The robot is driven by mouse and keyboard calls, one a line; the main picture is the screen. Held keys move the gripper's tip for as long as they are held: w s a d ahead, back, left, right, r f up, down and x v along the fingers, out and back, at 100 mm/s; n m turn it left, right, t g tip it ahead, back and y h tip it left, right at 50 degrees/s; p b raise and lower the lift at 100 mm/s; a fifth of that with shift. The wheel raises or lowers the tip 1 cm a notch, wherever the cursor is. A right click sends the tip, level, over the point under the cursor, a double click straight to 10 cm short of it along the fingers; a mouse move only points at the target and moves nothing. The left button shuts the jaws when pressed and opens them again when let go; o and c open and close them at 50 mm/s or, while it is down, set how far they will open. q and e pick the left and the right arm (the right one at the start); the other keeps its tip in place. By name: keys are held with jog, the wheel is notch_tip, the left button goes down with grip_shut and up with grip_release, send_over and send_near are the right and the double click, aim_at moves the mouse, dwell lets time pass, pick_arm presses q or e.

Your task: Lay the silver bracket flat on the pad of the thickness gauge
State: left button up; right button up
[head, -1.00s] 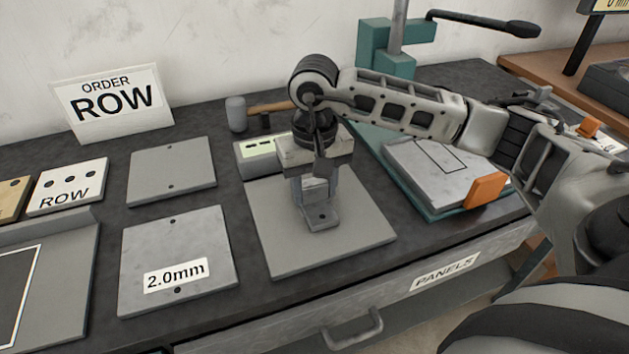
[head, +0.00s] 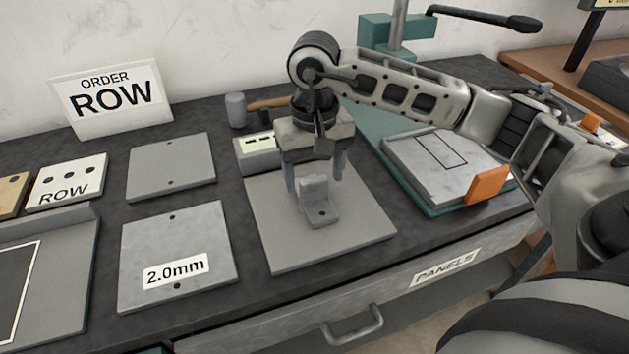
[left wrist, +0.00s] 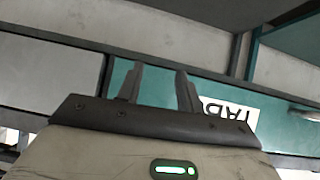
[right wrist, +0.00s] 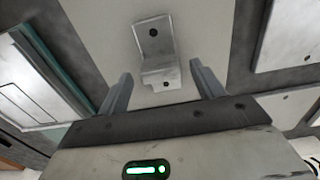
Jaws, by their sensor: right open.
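The silver bracket (head: 319,205) is L-shaped. It stands on the large grey pad of the thickness gauge (head: 278,245), with one leg flat on the pad and the other upright. My right gripper (head: 317,185) is above the pad with its fingers open on either side of the upright leg. In the right wrist view the bracket (right wrist: 155,50) lies beyond and between the open fingertips (right wrist: 162,78), with space on both sides. My left gripper (left wrist: 160,75) shows only in its own wrist view, fingers apart and empty, facing a teal bench side.
A small gauge box with a display (head: 257,152) stands behind the pad. A plate marked 2.0mm (head: 180,235) and a plain plate (head: 172,168) lie left. A teal tray (head: 437,205) with a panel and orange block (head: 486,185) is right. An ORDER ROW sign (head: 112,100) stands behind.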

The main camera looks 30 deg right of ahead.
aim_at(314, 181)
notch_tip(314, 181, up, 10)
jog(key=shift+f, duration=0.15)
dwell(0.5)
